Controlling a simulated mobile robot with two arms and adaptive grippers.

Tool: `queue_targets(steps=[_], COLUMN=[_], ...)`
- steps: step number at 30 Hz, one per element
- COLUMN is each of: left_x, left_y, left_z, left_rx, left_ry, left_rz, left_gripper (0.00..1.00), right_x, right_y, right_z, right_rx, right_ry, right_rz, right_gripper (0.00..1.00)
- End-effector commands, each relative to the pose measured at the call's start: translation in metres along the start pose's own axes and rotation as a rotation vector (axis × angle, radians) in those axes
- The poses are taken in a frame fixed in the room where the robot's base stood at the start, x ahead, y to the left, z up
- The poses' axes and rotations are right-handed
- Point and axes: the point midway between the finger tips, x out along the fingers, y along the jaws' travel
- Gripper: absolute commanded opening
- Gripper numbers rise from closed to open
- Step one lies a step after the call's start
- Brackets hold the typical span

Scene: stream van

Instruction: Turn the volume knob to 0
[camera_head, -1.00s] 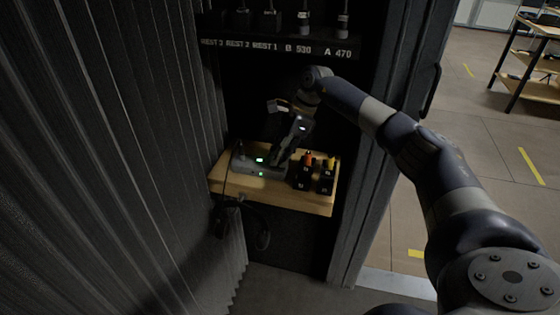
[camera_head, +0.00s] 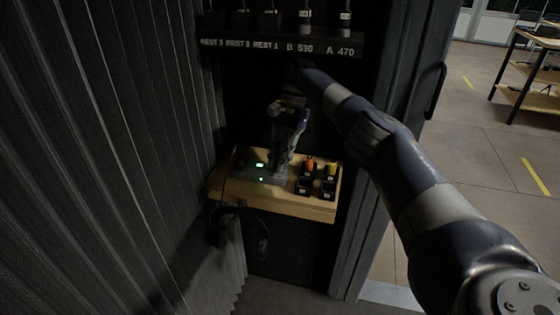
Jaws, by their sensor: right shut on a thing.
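A small dark grey box (camera_head: 243,168) with two green lights sits on the left part of a wooden shelf inside a dark booth. My right gripper (camera_head: 280,170) reaches down onto the right side of this box, with its fingers pointing down. It is shut at the box's top. The volume knob itself is hidden behind the fingers, and its setting cannot be read. My left gripper is out of view.
The wooden shelf (camera_head: 285,204) also holds black blocks with an orange top (camera_head: 310,163) and a yellow top (camera_head: 331,169), close right of the gripper. A labelled rack (camera_head: 290,48) hangs above. A ribbed dark wall (camera_head: 120,150) closes the left. Headphones (camera_head: 240,225) appear to hang below.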

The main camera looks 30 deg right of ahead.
Motion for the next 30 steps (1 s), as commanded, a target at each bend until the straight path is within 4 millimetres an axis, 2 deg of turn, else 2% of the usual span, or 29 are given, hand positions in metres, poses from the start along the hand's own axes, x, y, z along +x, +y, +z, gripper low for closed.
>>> queue_targets(steps=[19,20,21,22,30], left_x=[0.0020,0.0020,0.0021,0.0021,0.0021], left_y=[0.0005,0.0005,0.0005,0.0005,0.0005], left_z=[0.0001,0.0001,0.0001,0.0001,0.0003], left_rx=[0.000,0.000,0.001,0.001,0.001], left_ry=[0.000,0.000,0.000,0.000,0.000], left_rz=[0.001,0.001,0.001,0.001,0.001], left_gripper=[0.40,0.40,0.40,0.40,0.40], right_x=[-0.0001,-0.0001,-0.0001,-0.0001,0.0001], right_y=[-0.0006,-0.0006,-0.0005,-0.0005,-0.0004], right_z=[0.0001,0.0001,0.0001,0.0000,-0.0001], right_rx=[-0.046,-0.046,-0.046,-0.046,-0.045], right_ry=[0.001,0.001,0.001,0.001,0.001], right_rz=[0.018,0.018,0.018,0.018,0.018], right_gripper=[0.00,0.20,0.29,0.34,0.34])
